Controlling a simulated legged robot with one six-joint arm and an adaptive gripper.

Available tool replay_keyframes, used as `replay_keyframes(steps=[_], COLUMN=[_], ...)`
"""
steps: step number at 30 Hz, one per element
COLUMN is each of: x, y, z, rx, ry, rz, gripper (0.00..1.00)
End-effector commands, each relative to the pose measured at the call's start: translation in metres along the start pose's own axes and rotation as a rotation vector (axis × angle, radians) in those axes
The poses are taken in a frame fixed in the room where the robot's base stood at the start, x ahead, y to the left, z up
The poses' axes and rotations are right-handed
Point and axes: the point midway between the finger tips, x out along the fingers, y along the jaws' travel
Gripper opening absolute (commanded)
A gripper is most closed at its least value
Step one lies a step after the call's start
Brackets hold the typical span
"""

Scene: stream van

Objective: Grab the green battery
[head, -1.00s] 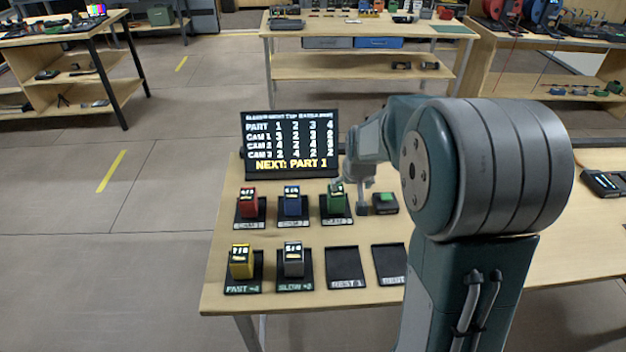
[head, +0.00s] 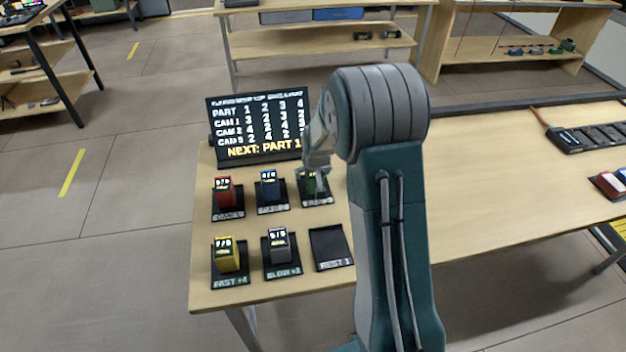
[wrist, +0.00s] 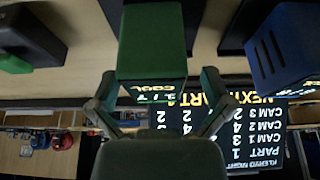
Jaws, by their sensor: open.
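The green battery (wrist: 151,42) stands upright in the upper middle of the wrist view, which is upside down, with a display and "COOL" lettering. In the head view the green battery (head: 311,186) is on the right stand of the back row, partly hidden by my gripper. My gripper (wrist: 158,78) is open, its two fingers spread to either side of the battery's near edge. I cannot tell whether they touch it. In the head view my gripper (head: 317,166) is just above and beside the battery.
A blue battery (head: 269,184) and red battery (head: 225,191) stand left of it. Yellow (head: 227,253) and grey (head: 279,245) batteries stand in front, beside an empty pad (head: 331,246). A screen (head: 257,128) stands behind. A black-and-green object (wrist: 28,45) is nearby.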

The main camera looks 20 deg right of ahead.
Motion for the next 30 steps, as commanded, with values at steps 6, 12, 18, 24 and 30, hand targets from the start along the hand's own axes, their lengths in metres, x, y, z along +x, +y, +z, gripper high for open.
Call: replay_keyframes(steps=[6,12,18,24,30], x=[0.017,0.017,0.017,0.018,0.016], y=[0.001,0.001,0.001,0.001,0.001], z=[0.0,0.0,0.001,0.001,0.0], rx=[0.002,0.002,0.002,0.002,0.001], ry=[0.0,0.001,0.0,-0.001,-0.002], rz=[0.0,0.0,0.0,0.0,0.0], gripper=[1.0,0.96,0.06,0.04,0.04])
